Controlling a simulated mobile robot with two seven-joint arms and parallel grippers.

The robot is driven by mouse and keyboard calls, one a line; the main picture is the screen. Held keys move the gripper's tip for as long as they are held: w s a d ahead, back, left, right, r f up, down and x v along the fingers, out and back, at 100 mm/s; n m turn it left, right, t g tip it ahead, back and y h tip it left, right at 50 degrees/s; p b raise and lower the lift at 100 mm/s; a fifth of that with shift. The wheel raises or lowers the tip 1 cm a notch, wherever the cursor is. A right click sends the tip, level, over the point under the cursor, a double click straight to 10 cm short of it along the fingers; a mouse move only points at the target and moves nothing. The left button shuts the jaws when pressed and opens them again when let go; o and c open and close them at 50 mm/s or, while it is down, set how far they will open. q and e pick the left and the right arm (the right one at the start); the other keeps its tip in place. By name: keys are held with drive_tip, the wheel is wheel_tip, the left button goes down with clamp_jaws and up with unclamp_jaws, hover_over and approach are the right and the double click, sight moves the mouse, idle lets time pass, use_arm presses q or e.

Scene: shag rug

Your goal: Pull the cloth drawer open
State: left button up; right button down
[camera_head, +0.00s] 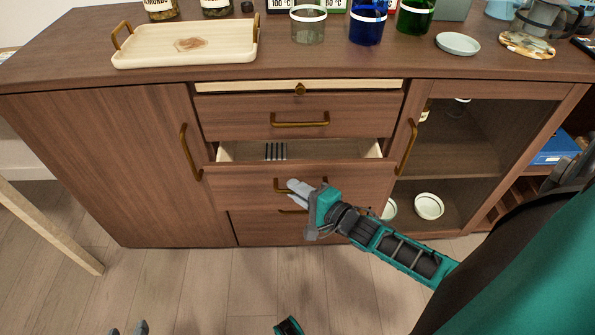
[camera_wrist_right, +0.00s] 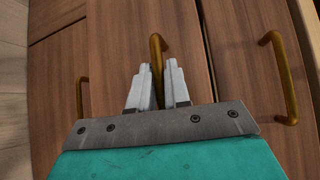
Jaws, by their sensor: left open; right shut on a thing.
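A wooden drawer (camera_head: 350,182), third from the top in the cabinet, stands partly open, showing its pale inside. Dark fork-like prongs (camera_head: 275,151) show in it; no cloth is visible. My right gripper (camera_head: 294,188) is at this drawer's front, shut on its brass handle. In the right wrist view the brass handle (camera_wrist_right: 157,55) stands between the two grey fingers. My left gripper (camera_head: 129,329) shows only its fingertips at the bottom edge, apart and empty, well away from the cabinet.
The drawer above (camera_head: 240,116) and the lower drawer (camera_head: 262,228) look closed. A glass-fronted compartment (camera_head: 455,150) is at the right. A tray (camera_head: 185,45), bottles and jars stand on top. A pale wooden leg (camera_head: 50,228) is at the left. The floor (camera_head: 200,290) in front is mostly clear.

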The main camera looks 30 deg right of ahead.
drive_tip(key=s+a+p, duration=0.3)
drive_tip(key=s+a, duration=0.2)
drive_tip(key=s, duration=0.3)
drive_tip(key=s+a+p, duration=0.3)
drive_tip(key=s+a, duration=0.2)
drive_tip(key=s, duration=0.4)
drive_tip(key=shift+s+a, duration=0.3)
drive_tip(key=c, duration=1.2)
unclamp_jaws()
